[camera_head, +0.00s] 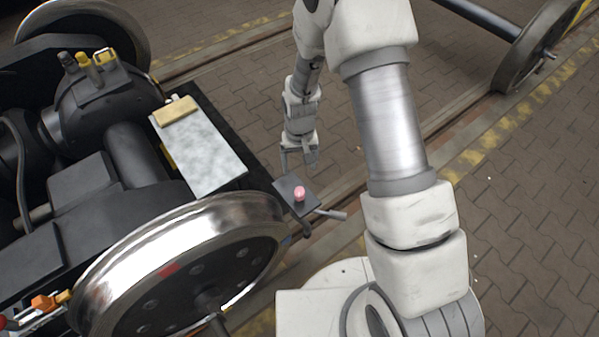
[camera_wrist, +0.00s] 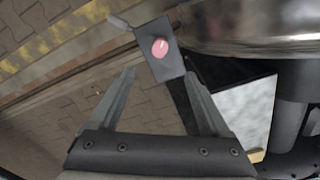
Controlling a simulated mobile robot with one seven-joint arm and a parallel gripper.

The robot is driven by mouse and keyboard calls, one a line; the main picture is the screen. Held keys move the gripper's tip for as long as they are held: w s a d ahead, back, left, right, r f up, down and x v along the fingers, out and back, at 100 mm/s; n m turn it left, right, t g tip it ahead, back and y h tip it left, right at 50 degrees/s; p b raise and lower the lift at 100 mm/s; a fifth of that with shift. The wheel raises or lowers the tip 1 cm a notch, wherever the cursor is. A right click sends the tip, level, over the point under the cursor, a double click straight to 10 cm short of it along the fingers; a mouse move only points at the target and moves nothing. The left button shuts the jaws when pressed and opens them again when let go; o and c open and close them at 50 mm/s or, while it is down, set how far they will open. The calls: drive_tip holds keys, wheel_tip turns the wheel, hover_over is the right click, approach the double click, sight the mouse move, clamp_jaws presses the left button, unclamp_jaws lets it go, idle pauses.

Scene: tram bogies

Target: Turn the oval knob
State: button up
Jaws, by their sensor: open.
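The oval knob (camera_head: 299,194) is small and pink, with a pale mark on its face. It sits on a dark plate (camera_head: 285,186) beside the shiny wheel; in the wrist view the knob (camera_wrist: 160,47) shows beyond my fingertips. My gripper (camera_head: 299,160) is open and empty, behind the plate in the head view. In the wrist view my gripper (camera_wrist: 165,82) has its two fingers spread, with the plate's near edge between or just past the tips. I cannot tell the exact gap. A grey lever (camera_head: 330,214) sticks out at the plate's side.
The large shiny wheel (camera_head: 180,250) stands close to the knob's plate. A pale speckled panel (camera_head: 198,150) with a tan block (camera_head: 177,111) lies on the dark bogie frame. Brick paving and rails run behind. Another wheel (camera_head: 535,45) is far right. Paving to the right is open.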

drive_tip(key=shift+r+p, duration=0.35)
drive_tip(key=shift+r, duration=1.65)
drive_tip(key=shift+r, duration=0.1)
drive_tip(key=s+d+r+t, duration=0.1)
drive_tip(key=s+d+r, duration=0.15)
drive_tip(key=r, duration=0.85)
drive_tip(key=s+d+r+t, duration=0.2)
drive_tip(key=d+r, duration=0.2)
drive_tip(key=r, duration=0.7)
drive_tip(key=s+d+r+m+t, duration=0.1)
drive_tip(key=s+d+r+t, duration=0.3)
drive_tip(key=s+r, duration=0.95)
wheel_tip(320, 180, up, 15)
drive_tip(key=s+g+p, duration=0.1)
drive_tip(key=p, duration=1.6)
drive_tip(key=shift+s+d+r+p, duration=0.15)
drive_tip(key=shift+s+d+p, duration=0.15)
drive_tip(key=shift+d, duration=0.1)
